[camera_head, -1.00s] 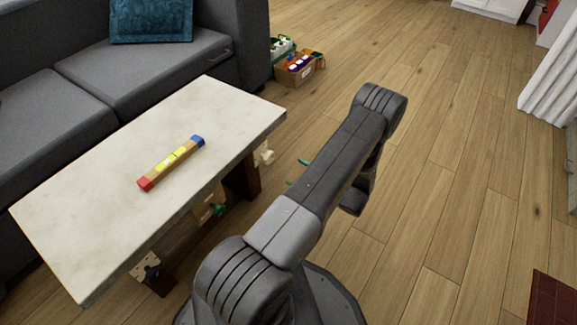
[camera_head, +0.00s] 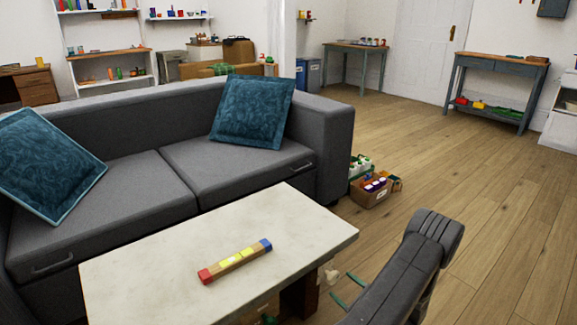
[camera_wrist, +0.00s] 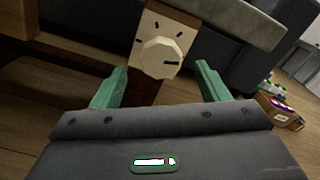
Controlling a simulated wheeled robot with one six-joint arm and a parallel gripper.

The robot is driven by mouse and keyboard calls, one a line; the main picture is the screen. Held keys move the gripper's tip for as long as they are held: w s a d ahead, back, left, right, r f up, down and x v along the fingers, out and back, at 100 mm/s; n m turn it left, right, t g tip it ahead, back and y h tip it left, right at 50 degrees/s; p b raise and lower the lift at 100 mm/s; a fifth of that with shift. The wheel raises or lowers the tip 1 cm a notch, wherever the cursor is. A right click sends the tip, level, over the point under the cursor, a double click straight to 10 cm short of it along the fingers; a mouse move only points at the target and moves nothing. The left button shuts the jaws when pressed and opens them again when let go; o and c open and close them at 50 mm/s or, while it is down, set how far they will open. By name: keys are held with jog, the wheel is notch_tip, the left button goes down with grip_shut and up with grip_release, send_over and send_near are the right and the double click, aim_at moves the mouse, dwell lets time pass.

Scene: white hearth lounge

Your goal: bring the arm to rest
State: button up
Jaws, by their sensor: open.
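My arm (camera_head: 408,275) shows at the lower right of the head view, to the right of the coffee table. My gripper (camera_wrist: 160,82) shows in the wrist view with its two green fingers wide apart and nothing between them. The green fingertips also show in the head view (camera_head: 347,288), beside the table's right end and below its top.
The white-topped coffee table (camera_head: 140,280) bears a multicoloured bar (camera_head: 236,261). A grey sofa (camera_head: 150,190) stands behind it. A cardboard box of items (camera_head: 371,196) sits on the floor by the sofa's end. The wooden floor to the right (camera_head: 500,200) is clear.

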aim_at(335, 279)
jog(key=b+x, duration=0.1)
jog(key=x, duration=0.4)
jog(key=shift+w+a, duration=0.25)
jog(key=shift+w, duration=0.05)
jog(key=shift+d, duration=0.1)
jog(key=shift+s, duration=0.1)
